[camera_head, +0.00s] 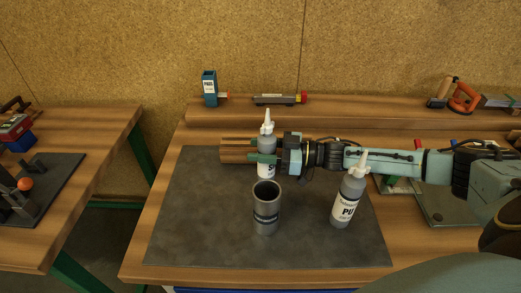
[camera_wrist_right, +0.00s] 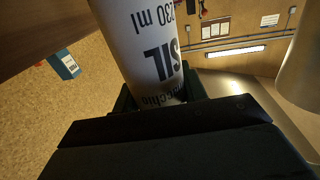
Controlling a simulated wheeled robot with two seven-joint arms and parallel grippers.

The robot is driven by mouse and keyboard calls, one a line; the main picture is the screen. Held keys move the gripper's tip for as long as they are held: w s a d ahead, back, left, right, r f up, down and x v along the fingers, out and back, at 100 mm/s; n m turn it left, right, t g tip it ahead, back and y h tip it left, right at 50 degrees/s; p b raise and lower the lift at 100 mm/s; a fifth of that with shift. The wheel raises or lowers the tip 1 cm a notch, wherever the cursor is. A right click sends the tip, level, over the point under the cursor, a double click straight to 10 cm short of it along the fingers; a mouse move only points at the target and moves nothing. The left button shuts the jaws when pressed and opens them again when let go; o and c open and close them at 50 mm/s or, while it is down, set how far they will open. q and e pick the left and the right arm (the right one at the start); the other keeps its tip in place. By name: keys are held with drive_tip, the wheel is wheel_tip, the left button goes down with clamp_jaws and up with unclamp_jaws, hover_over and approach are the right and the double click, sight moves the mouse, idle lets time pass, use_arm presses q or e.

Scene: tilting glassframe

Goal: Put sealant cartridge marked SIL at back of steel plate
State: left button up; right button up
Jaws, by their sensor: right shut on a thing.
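The SIL cartridge (camera_head: 267,143), a pale bottle with a white nozzle, is upright between the fingers of my right gripper (camera_head: 265,157). The gripper is shut on it. Its SIL label shows large in the right wrist view (camera_wrist_right: 155,50). The dark grey steel plate (camera_head: 195,225) lies on the bench. The cartridge is over the back part of the plate; its base is partly hidden by a metal cup, so I cannot tell whether it touches the plate. A second cartridge marked PU (camera_head: 347,198) stands at the plate's right side. My left gripper is not in view.
The metal cup (camera_head: 266,210) stands on the plate in front of the SIL cartridge. A brown wooden-looking piece (camera_head: 233,152) shows left of the fingers. A blue box (camera_head: 209,88) and a grey tool (camera_head: 274,99) sit on the back ledge. The plate's left and front are clear.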

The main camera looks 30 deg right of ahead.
drive_tip(key=o, duration=1.2)
drive_tip(key=shift+f, duration=0.1)
drive_tip(key=shift+r, duration=0.2)
drive_tip(key=v, duration=1.2)
